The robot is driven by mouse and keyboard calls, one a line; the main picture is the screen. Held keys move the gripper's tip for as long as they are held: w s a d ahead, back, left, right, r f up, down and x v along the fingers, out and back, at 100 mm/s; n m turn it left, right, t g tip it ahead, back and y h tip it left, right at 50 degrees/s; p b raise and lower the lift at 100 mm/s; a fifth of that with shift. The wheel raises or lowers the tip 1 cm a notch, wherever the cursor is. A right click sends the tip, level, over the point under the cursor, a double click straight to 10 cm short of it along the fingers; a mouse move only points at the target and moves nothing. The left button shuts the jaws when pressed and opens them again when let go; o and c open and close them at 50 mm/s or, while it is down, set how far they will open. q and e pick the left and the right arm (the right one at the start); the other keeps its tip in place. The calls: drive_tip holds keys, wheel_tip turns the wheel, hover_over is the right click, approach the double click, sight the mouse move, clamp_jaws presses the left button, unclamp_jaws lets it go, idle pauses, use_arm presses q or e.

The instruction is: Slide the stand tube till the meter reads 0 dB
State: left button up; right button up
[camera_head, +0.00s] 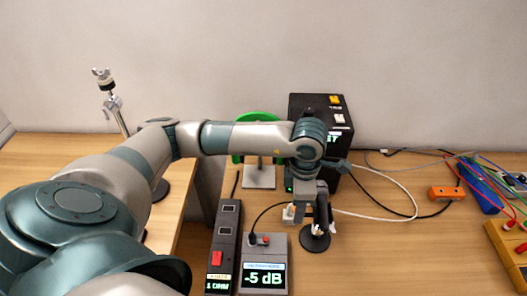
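The meter (264,262) is a grey box near the bottom middle, and its lit display reads -5 dB. My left arm comes in from the left and bends down. My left gripper (320,216) points down over a small stand with a round black base (315,243), to the right of the meter. The gripper and wrist hide most of what stands on this base, so I cannot tell whether the fingers hold its tube. Another stand with a silver tube (120,117) and a clamp top rises at the far left. My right gripper is out of view.
A dark strip with a red switch (216,258) lies left of the meter. A black box (338,118) and a green ring (276,119) on a stand are behind my arm. Cables, an orange block (445,192) and a yellow box (510,250) are at right. A gap divides the tables.

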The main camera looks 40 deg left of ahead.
use_arm(q)
drive_tip(key=c, duration=1)
drive_tip(key=shift+o, duration=0.2)
drive_tip(key=shift+r+p, duration=0.4)
drive_tip(key=shift+r, duration=1.15)
drive_tip(key=o, duration=1.2)
drive_tip(key=shift+c, duration=0.2)
